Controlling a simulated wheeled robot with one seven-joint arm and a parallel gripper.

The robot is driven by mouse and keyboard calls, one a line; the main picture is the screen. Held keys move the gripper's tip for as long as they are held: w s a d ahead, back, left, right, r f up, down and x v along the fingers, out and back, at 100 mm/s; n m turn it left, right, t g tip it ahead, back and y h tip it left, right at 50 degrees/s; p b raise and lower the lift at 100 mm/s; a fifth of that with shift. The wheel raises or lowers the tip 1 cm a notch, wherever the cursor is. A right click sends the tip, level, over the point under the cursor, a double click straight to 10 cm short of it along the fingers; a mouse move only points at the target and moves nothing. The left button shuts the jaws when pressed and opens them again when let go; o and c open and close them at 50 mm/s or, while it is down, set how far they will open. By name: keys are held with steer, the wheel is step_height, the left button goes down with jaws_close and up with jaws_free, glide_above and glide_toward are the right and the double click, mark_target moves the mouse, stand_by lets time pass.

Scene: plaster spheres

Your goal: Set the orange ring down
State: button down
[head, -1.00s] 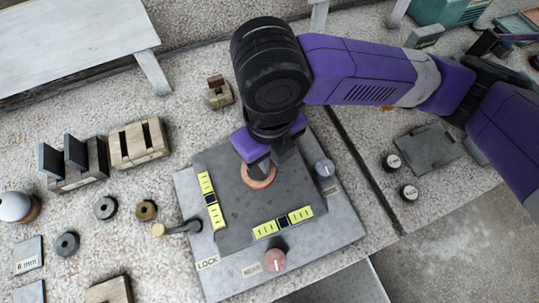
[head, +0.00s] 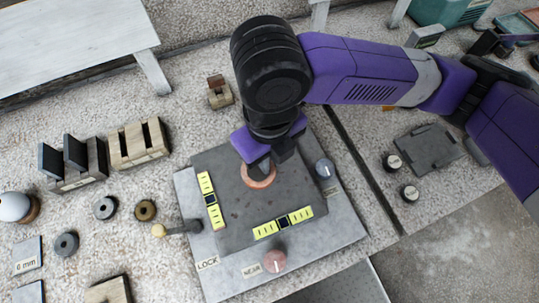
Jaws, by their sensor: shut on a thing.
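The orange ring (head: 259,178) is low over the dark square plate, near its upper middle. My gripper (head: 262,166) points down and is shut on the ring. My fingers cover the ring's upper part. I cannot tell whether the ring touches the plate. The dark plate (head: 245,210) has two yellow level strips and sits on a larger grey base (head: 215,278).
A blue-grey knob (head: 325,168) stands right of the ring, and a reddish knob (head: 274,261) at the front. A lever with a tan end (head: 159,230) is at the left by a LOCK label. Grey and brass rings and slotted wooden blocks (head: 138,143) lie farther left.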

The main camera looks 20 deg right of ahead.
steer(key=shift+f+b, duration=0.65)
steer(key=shift+f, duration=0.05)
steer(key=c, duration=1.4)
jaws_free()
steer(key=shift+o, duration=0.2)
steer(key=shift+r, duration=0.15)
steer(key=shift+r+p, duration=1.55)
steer(key=shift+r, duration=0.35)
